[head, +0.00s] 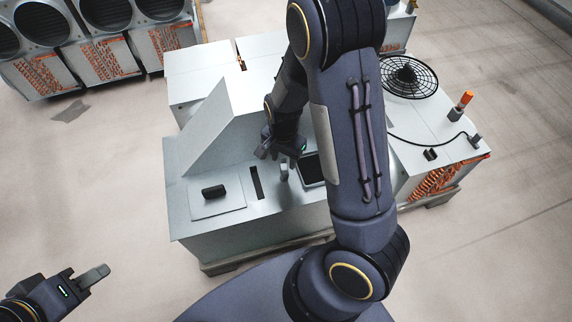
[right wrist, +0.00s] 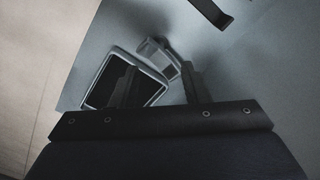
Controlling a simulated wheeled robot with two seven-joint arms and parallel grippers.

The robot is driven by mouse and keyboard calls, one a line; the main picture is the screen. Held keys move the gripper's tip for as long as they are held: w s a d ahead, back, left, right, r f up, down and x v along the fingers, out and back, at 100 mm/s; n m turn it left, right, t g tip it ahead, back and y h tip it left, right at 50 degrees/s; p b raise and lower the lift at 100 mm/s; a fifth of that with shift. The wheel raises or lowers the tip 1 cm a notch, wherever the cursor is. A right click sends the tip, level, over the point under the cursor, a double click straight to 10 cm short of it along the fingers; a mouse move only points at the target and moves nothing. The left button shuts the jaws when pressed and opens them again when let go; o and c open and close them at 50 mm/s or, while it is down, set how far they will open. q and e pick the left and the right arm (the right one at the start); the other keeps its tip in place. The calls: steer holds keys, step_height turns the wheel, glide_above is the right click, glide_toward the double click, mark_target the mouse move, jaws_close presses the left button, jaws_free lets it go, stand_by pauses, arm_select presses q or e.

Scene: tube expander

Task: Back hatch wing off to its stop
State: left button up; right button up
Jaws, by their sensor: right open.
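No part is labelled as the hatch wing. A small light grey upright piece (head: 284,173) stands on the pale cabinet top, beside a dark recessed panel with a pale rim (head: 311,171). In the right wrist view the grey piece (right wrist: 158,57) lies ahead between the fingers, next to the dark panel (right wrist: 105,82). My right gripper (head: 281,153) is open just above and behind the piece; contact cannot be told. My left gripper (head: 95,275) is low at the left, far from the cabinet; its finger gap is not clear.
A square plate with a black handle (head: 213,191) and a dark slot (head: 255,182) lie left of the grey piece. A slanted panel (head: 212,125) rises behind them. A fan grille (head: 408,77) and an orange-topped post (head: 463,102) stand right.

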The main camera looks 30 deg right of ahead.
mark_target(284, 165)
steer(key=shift+f+b, duration=0.95)
steer(key=shift+f, duration=0.55)
jaws_close()
steer(key=n, duration=1.5)
steer(key=o, duration=1.3)
jaws_free()
